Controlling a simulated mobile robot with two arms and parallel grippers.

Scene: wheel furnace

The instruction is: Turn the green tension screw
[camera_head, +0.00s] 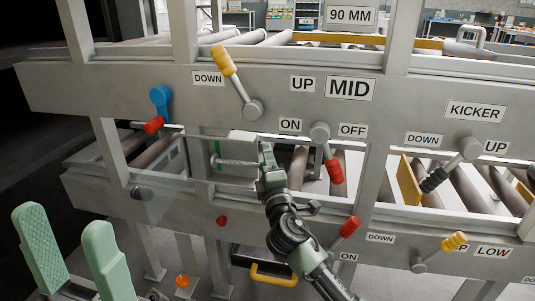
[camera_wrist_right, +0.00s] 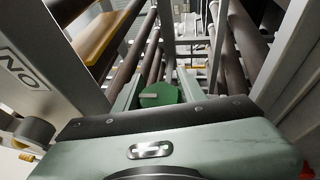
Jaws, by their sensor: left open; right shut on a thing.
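The green tension screw (camera_wrist_right: 158,96) shows in the right wrist view as a green disc with a short grey bar on it. It sits between the two fingers of my right gripper (camera_wrist_right: 158,88), which is shut on it. In the head view my right gripper (camera_head: 264,156) reaches into the opening below the ON label, and it largely hides the screw there. My left gripper (camera_head: 72,245) is open and empty at the lower left of the head view, with its pale green fingers apart and well away from the screw.
A lever with a red grip (camera_head: 335,170) hangs close to the right of my right gripper. A clear pane (camera_head: 160,185) lies to its left. A blue lever (camera_head: 160,97), a yellow-gripped lever (camera_head: 223,62) and a lower red-gripped lever (camera_head: 350,227) are on the frame. Rollers lie behind.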

